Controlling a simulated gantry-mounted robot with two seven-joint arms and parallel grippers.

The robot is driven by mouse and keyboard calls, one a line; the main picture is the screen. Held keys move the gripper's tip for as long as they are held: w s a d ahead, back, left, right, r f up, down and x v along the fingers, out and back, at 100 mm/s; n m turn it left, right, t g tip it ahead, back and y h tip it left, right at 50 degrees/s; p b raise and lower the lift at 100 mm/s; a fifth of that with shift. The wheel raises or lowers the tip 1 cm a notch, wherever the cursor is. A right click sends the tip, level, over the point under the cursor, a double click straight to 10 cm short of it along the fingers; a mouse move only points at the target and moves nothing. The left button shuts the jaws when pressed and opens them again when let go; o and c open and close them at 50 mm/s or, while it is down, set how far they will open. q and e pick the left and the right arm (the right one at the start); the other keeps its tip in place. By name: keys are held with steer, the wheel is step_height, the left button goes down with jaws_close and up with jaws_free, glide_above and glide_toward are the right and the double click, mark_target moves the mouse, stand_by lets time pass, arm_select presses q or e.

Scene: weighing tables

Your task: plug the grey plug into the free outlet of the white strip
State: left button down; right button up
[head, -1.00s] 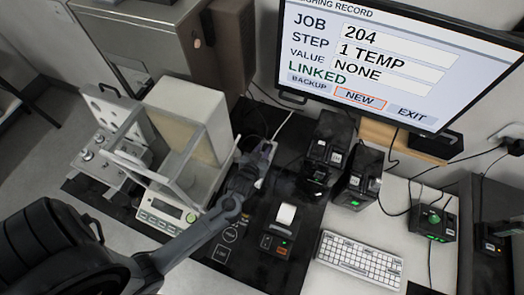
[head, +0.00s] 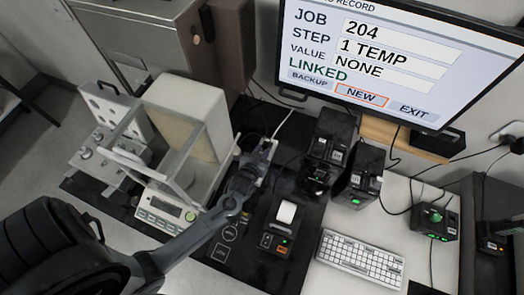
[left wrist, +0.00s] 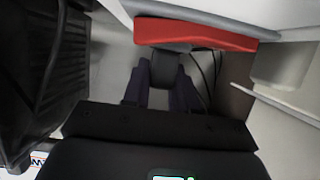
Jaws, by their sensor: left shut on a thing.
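My left gripper (head: 260,154) reaches in from the lower left to the back of the black bench, between the balance and the printer. In the left wrist view, its fingers (left wrist: 161,98) are shut on a dark grey piece, the grey plug (left wrist: 164,70). The plug is hidden by the gripper in the head view. A pale strip (head: 270,149) shows in part beside the fingertips, with a white cable running up from it. Its outlets cannot be made out, nor whether the plug touches it. My right gripper is not in view.
The glass-walled balance (head: 166,211) stands close left of my left arm. A small printer (head: 281,234) is at right, with two black devices (head: 359,176) behind it. A keyboard (head: 360,259) lies on the white table. A red bar (left wrist: 196,34) spans the top of the wrist view.

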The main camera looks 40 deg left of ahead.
arm_select(q)
steer(key=c, duration=0.8)
jaws_free()
steer(key=shift+s, duration=0.1)
